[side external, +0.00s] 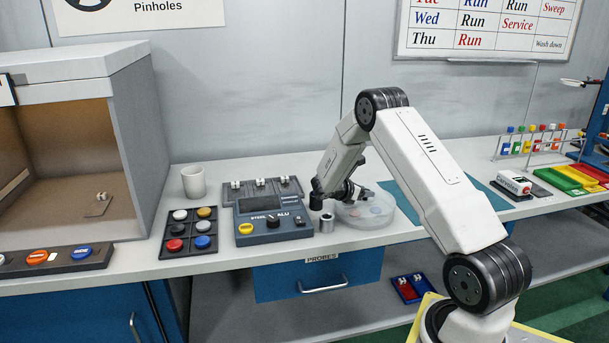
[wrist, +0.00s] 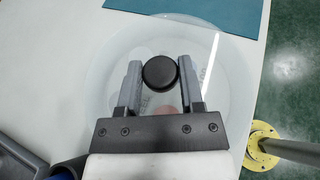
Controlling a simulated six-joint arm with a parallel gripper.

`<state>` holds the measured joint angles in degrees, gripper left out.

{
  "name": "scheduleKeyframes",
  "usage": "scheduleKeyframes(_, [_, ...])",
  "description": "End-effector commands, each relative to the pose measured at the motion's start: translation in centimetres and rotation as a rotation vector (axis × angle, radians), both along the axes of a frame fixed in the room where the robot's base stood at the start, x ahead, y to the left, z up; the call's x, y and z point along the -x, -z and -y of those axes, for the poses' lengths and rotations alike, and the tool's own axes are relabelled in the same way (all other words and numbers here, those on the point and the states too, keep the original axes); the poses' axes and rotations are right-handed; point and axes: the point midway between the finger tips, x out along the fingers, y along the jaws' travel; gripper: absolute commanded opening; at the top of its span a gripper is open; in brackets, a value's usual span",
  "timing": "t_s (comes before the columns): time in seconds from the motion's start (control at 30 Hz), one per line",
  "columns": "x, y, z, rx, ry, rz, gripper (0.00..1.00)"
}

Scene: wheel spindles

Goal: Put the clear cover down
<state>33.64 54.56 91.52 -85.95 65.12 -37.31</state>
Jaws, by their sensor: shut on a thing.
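The clear cover (wrist: 112,60) is a round see-through disc with a black knob (wrist: 159,72) in its middle. My gripper (wrist: 160,68) is shut on the knob, one finger on each side. In the side view, my gripper (side external: 361,193) is low over a clear round dish (side external: 366,215) near the bench's front edge. Coloured discs show faintly through the clear material. The cover and the dish are hard to tell apart, so I cannot tell whether the cover touches the dish.
Left of the dish stand a small metal cylinder (side external: 327,223) and a dark blue tester box (side external: 272,220). A teal mat (side external: 402,201) lies just behind and right of the dish. A tray of coloured discs (side external: 189,232) and a white cup (side external: 194,181) are farther left.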

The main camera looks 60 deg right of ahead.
Motion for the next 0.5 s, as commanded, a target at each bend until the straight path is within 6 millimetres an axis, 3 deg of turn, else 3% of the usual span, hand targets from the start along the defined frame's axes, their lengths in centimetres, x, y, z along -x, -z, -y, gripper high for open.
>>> scheduleKeyframes(0.37, [-0.03,0.24,0.01,0.001,-0.001,0.000,0.00])
scheduleKeyframes(0.4, [-0.02,0.25,0.00,0.000,-0.001,0.000,0.58])
scheduleKeyframes(0.5, [-0.01,0.24,0.00,0.000,0.000,0.000,0.84])
